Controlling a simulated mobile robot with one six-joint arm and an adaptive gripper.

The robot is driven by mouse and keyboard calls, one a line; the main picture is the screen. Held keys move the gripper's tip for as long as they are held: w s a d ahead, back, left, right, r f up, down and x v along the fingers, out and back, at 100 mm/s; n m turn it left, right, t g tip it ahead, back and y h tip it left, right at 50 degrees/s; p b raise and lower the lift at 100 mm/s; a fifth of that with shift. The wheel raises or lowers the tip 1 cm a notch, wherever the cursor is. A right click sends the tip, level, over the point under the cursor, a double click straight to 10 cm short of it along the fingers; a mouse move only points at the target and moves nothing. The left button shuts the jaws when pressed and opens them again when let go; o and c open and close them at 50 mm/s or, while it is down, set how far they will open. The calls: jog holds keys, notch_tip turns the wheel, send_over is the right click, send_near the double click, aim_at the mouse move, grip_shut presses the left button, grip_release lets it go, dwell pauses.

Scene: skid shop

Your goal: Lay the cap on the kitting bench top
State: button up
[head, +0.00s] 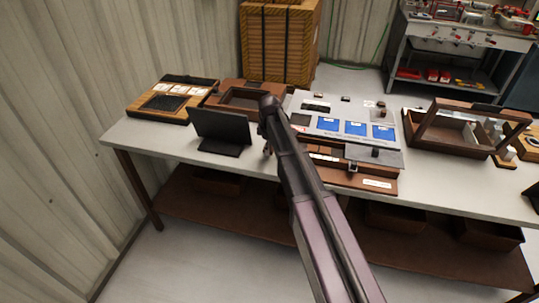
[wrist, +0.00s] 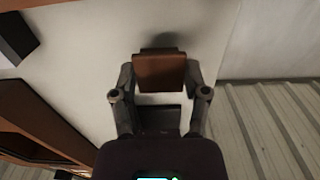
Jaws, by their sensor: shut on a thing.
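My gripper (wrist: 160,78) is shut on a brown, flat-faced block-like piece, which I take to be the cap (wrist: 160,70). The cap sits between the two fingers, over the pale kitting bench top (wrist: 85,60). A dark shadow lies just beyond the cap; I cannot tell whether the cap touches the bench. In the head view, my arm crosses the middle of the bench top (head: 150,147), and my gripper (head: 267,149) is small and mostly hidden near the dark stand. The cap cannot be made out there.
A black tilted screen on a stand (head: 220,128) is left of my arm. A wooden tray (head: 135,111), a grey board with blue cards (head: 330,135) and a brown tote with a handle (head: 430,140) stand on the bench. The front-left bench area is clear.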

aim_at(269, 159)
jog(key=shift+s+f+b, duration=0.1)
jog(key=shift+f+b, duration=1.3)
jog(key=shift+f, duration=0.3)
jog(key=shift+f, duration=0.15)
jog(key=o, duration=0.7)
jog(key=shift+o, duration=0.2)
notch_tip(269, 159, up, 12)
jog(key=p, duration=1.2)
jog(key=shift+r, duration=0.2)
